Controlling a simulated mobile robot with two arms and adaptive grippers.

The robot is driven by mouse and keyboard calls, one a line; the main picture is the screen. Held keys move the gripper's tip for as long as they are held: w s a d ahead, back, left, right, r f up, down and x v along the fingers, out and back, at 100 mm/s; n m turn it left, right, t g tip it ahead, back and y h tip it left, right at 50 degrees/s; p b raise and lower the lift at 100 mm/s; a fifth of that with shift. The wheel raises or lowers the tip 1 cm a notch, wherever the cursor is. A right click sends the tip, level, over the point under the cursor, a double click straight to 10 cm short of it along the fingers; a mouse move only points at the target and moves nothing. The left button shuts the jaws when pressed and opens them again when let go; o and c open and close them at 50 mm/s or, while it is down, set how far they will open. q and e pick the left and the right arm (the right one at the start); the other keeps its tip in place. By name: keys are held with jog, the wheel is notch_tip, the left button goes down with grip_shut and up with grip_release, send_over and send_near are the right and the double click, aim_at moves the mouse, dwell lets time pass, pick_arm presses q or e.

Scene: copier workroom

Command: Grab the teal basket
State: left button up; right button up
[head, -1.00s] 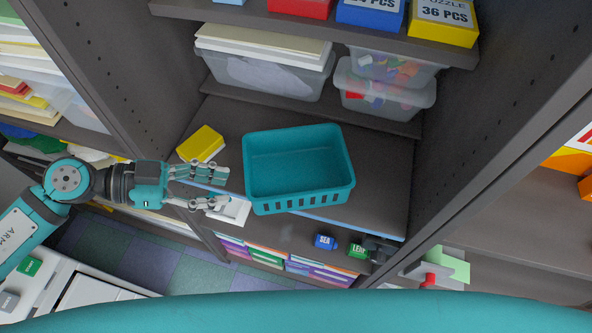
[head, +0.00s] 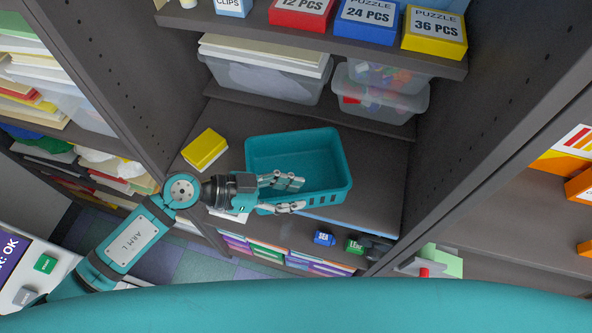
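The teal basket (head: 333,153) is an open rectangular bin with slots along its front wall. It stands upright on the dark shelf (head: 375,160) in the middle of the head view and looks empty. My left gripper (head: 301,195) reaches in from the left and overlaps the basket's front left part. Its two fingers are apart, one showing above the front rim and the other lower, in front of the front wall. I cannot tell whether either finger touches the basket. My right gripper is not in view.
A yellow box (head: 204,149) lies left of the basket. Behind are a clear bin of papers (head: 262,80) and stacked clear tubs (head: 375,100). Upright shelf panels close both sides. Blue (head: 324,239) and green (head: 354,246) blocks sit below, in front.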

pick_arm(q)
jog(key=shift+x, duration=1.35)
grip_shut()
jog(key=shift+a, duration=0.1)
